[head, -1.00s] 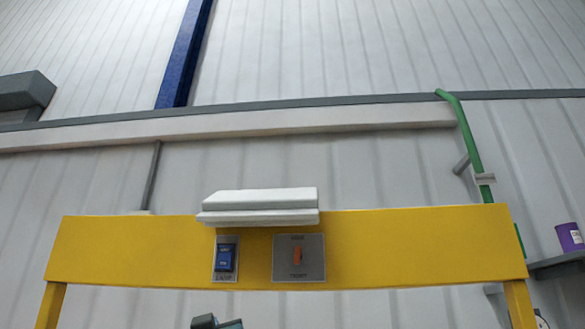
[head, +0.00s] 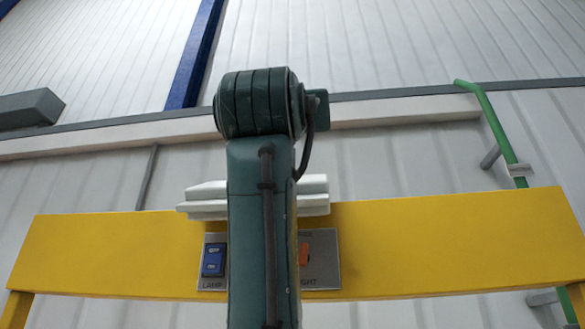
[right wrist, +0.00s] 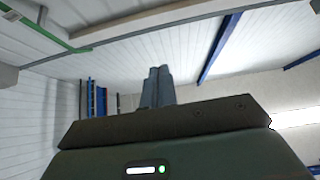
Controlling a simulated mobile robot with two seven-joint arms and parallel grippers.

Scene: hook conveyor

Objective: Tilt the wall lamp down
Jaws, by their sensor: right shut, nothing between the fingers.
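The white wall lamp (head: 313,196) is a flat, two-layer slab on the top edge of the yellow beam (head: 420,245). An arm of mine stands upright in front of it and hides its middle; only its left and right ends show. My right gripper (right wrist: 158,70) shows in the right wrist view, its two grey fingers together with nothing between them. The lamp cannot be made out in that view. My left gripper is in neither view.
Under the lamp, a blue switch (head: 213,260) labelled LAMP and a partly hidden orange switch (head: 304,252) sit on the beam. A green pipe (head: 492,120) runs down the wall at right. The beam's left and right parts are clear.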

